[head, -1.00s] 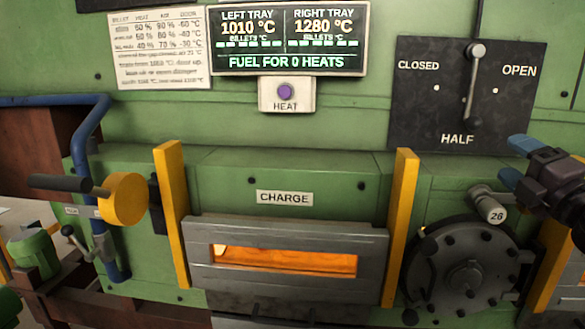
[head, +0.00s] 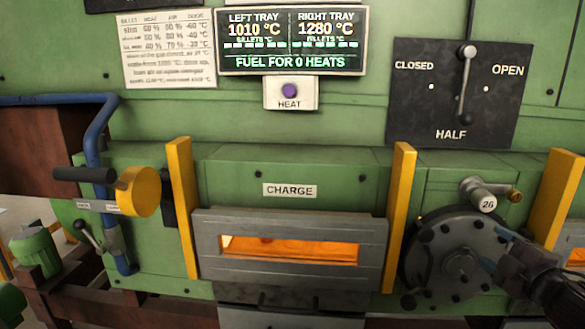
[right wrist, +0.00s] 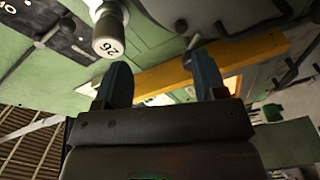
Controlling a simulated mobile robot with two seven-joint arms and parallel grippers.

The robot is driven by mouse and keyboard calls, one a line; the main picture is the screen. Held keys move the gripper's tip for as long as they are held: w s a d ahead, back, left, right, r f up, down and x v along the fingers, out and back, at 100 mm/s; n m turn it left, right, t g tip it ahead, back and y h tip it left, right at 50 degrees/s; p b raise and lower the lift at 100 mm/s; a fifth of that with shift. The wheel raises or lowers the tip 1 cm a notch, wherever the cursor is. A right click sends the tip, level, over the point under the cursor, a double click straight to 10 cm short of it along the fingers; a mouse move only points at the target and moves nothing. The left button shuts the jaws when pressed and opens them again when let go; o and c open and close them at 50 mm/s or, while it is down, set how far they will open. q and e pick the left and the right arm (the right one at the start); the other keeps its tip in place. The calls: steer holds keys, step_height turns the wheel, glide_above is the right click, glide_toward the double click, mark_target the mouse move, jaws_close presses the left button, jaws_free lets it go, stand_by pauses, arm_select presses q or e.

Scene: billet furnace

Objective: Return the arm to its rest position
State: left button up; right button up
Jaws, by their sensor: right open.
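My right gripper (head: 497,249) is low at the right of the head view, in front of the round bolted dark cover (head: 455,262). Its two blue fingers are apart, with nothing between them. In the right wrist view the open fingers (right wrist: 161,78) stand on either side of an empty gap. The grey knob marked 26 (head: 487,203) is above the gripper in the head view, apart from it. The knob also shows at the upper left of the right wrist view (right wrist: 108,40). My left gripper is not in view.
The charge door (head: 205,262) has a glowing slot and stands between yellow posts (head: 400,215). A yellow wheel with a black handle (head: 138,191) sticks out at left. The lever (head: 463,85) points to HALF. The HEAT button (head: 290,91) is under the display (head: 292,62).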

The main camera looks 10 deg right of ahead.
steer(key=s+a+f+m+g, duration=0.1)
steer(key=s+a+f+m, duration=0.15)
steer(key=f, duration=0.45)
steer(key=s+a+f+m+g, duration=0.1)
steer(key=s+f+m, duration=0.15)
steer(key=f, duration=0.45)
steer(key=s+a+f+m+g, duration=0.1)
steer(key=s+a+f+m, duration=0.15)
steer(key=f, duration=0.45)
steer(key=s+a+f+m+g, duration=0.3)
steer(key=s+a+f+m, duration=0.3)
steer(key=s+a+f, duration=0.6)
steer(key=shift+s+a+f, duration=0.15)
steer(key=shift+a+f, duration=0.5)
steer(key=shift+f, duration=0.15)
